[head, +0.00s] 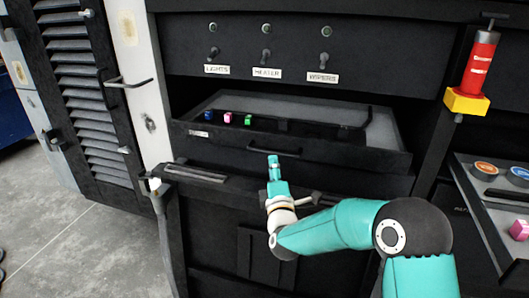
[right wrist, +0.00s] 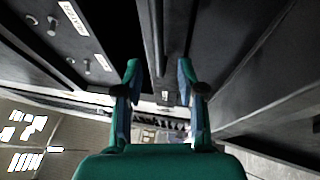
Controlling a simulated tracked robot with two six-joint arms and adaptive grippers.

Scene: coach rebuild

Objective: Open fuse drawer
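The fuse drawer (head: 300,140) is a dark, shallow drawer below the switch panel in the head view. It stands pulled out, with its light inner floor showing. A blue, a pink and a green fuse (head: 248,120) sit in a row at its left. A dark bar handle (head: 287,154) is on its front face. My right gripper (head: 273,160) is just below and in front of that handle; I cannot tell whether they touch. In the right wrist view its two fingers (right wrist: 159,82) are apart, with nothing clearly held between them. My left gripper is not in view.
Above the drawer are switches labelled LIGHTS (head: 217,70), HEATER (head: 267,74) and WIPERS (head: 322,78). A red and yellow cylinder (head: 479,62) hangs at the right. A tray (head: 475,205) with coloured pieces is at the right edge. A louvred door (head: 80,80) stands at the left.

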